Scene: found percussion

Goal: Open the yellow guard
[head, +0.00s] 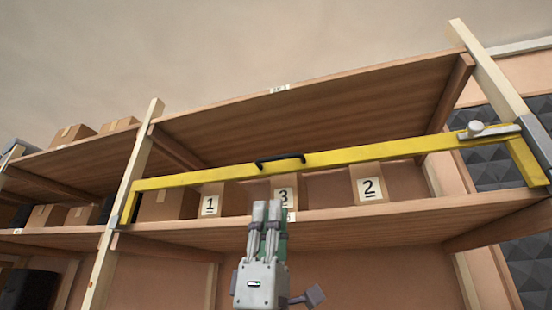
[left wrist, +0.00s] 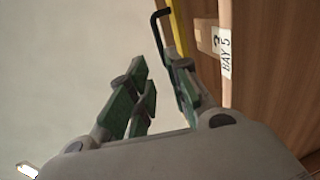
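The yellow guard (head: 370,156) is a long bar across the front of a shelf bay, with its ends at the two pale posts. A black handle (head: 280,161) sits near its middle. A grey latch-like fitting (head: 478,131) is at its right end. My left gripper (head: 266,208) is below the handle, fingers towards the shelf, with nothing held. In the left wrist view the fingers (left wrist: 160,66) stand apart. The handle (left wrist: 155,30) and a strip of the yellow guard (left wrist: 179,28) show beyond the right-hand finger; contact cannot be told. My right gripper is not in view.
Behind the guard are cards numbered 1 (head: 211,203), 3 (head: 284,195) and 2 (head: 369,187). The lower shelf board (head: 400,215) runs under the guard. Cardboard boxes (head: 72,135) stand in the left bay. A pale post (head: 490,70) rises at the right.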

